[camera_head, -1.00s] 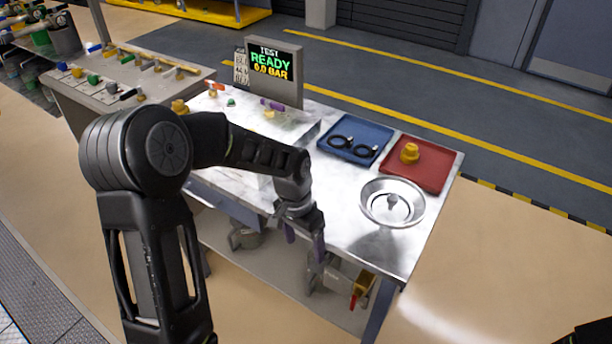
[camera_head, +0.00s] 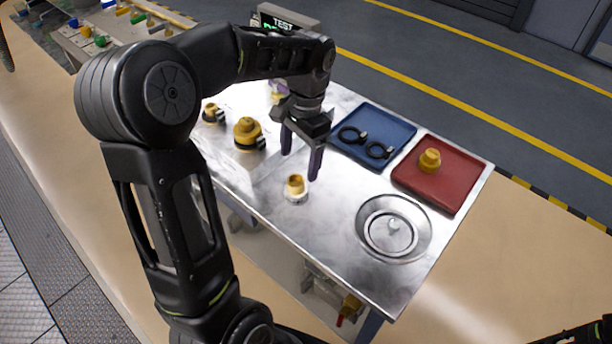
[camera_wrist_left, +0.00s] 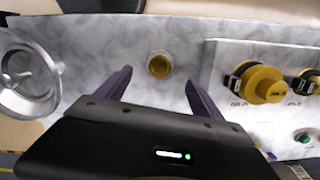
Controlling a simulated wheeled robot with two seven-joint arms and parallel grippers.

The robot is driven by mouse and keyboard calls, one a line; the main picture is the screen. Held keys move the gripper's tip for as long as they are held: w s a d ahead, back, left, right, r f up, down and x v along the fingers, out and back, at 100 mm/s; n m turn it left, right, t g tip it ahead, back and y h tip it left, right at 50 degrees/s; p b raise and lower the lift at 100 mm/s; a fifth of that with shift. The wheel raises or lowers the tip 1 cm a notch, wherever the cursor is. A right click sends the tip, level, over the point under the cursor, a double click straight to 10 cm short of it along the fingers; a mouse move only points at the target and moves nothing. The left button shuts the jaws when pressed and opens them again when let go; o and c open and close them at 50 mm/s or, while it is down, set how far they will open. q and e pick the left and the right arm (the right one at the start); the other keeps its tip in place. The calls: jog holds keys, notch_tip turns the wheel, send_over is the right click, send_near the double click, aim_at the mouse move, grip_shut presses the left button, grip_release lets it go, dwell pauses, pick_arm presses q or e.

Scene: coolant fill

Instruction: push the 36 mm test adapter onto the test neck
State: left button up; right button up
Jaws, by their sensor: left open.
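My left gripper (camera_head: 301,160) is open and empty above the bench top, its two purple fingers pointing down. A small yellow stepped piece on a pale round base (camera_head: 296,187) stands upright on the bench just in front of the fingers. In the left wrist view this yellow piece (camera_wrist_left: 160,66) shows between and beyond the open fingertips (camera_wrist_left: 159,76). A larger yellow cap with a black band (camera_head: 248,132) and a smaller one (camera_head: 212,113) stand to the left. Another yellow piece (camera_head: 429,160) sits in the red tray. I cannot tell which is the 36 mm adapter or the test neck.
The red tray (camera_head: 460,172) and a blue tray (camera_head: 390,122) with two black rings lie at the right back. A round metal bowl (camera_head: 365,235) is at the front right. The test display (camera_head: 290,18) is partly hidden by my left arm.

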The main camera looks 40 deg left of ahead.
aim_at(296, 180)
pick_arm(q)
jog(key=shift+s, duration=0.2)
jog(key=shift+s+f, duration=0.1)
jog(key=shift+f, duration=1.15)
jog(key=shift+s+a+f+p, duration=0.15)
jog(key=shift+f+p, duration=0.3)
jog(key=shift+f, duration=0.85)
jog(key=shift+s+f+p, duration=0.15)
jog(key=shift+f+p, duration=0.25)
jog(key=shift+f, duration=0.9)
jog(key=c, duration=1.6)
